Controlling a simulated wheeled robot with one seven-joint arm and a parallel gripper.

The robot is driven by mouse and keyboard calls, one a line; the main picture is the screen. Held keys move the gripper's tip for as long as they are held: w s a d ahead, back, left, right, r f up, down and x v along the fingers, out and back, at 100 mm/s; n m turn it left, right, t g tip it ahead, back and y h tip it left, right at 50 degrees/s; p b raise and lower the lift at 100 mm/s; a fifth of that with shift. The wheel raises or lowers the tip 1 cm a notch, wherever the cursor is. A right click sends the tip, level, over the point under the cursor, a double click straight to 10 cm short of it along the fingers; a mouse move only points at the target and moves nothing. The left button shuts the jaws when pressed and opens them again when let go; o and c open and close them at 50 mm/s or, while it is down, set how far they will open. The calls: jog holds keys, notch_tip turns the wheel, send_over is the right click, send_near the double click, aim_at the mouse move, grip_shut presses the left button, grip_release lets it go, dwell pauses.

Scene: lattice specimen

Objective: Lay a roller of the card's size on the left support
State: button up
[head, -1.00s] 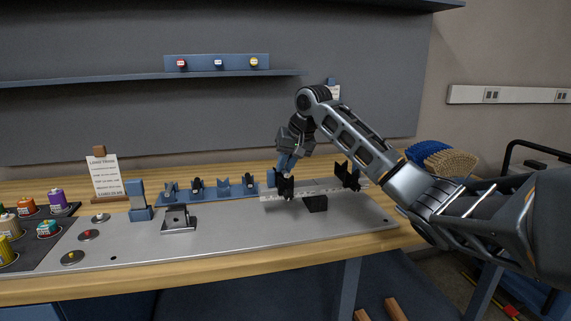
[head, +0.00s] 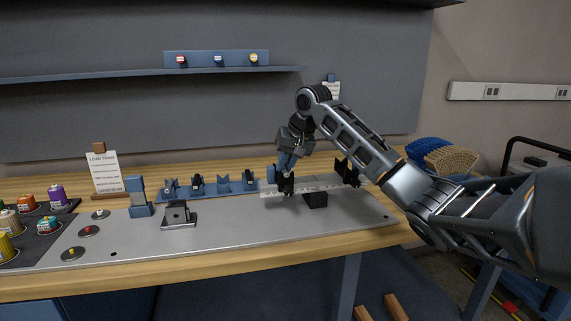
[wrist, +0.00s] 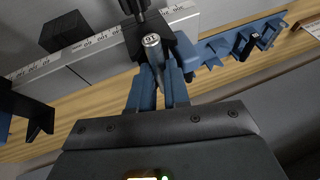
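My gripper (head: 287,165) is over the left end of the beam fixture. In the wrist view its two blue fingers (wrist: 158,92) are closed around a grey roller (wrist: 152,42), whose end face carries a two-digit mark that looks like 16 upside down. The roller is at the black left support (wrist: 178,48), which also shows in the head view (head: 285,187). I cannot tell whether the roller touches it. The black right support (head: 347,172) is farther right. A white card (head: 332,90) is behind my arm, its text unreadable.
A blue rack (head: 223,187) with several V holders, some with dark rollers, stands left of the fixture. A white ruler (head: 308,189) runs between the supports, with a black block (head: 315,201) nearby. A printed card (head: 103,173) and coloured weights (head: 48,224) stand at left.

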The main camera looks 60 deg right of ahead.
jog(key=o, duration=0.5)
jog(key=shift+w, duration=0.1)
jog(key=shift+c, duration=0.3)
jog(key=shift+o, duration=0.4)
jog(key=shift+a+r, duration=0.1)
jog(key=shift+r, duration=0.1)
jog(key=shift+c, duration=0.2)
jog(key=shift+a+r+p, duration=0.1)
jog(key=shift+r+p, duration=0.4)
jog(key=shift+p, duration=0.1)
jog(key=shift+o, duration=0.3)
jog(key=shift+s+r, duration=0.25)
jog(key=shift+o, duration=1.2)
jog(key=shift+s+a+r+p, duration=0.15)
jog(key=shift+r+p, duration=0.1)
jog(key=shift+p, duration=0.3)
jog(key=shift+s+p+v, duration=0.2)
jog(key=shift+p+v, duration=0.95)
jog(key=shift+v, duration=0.2)
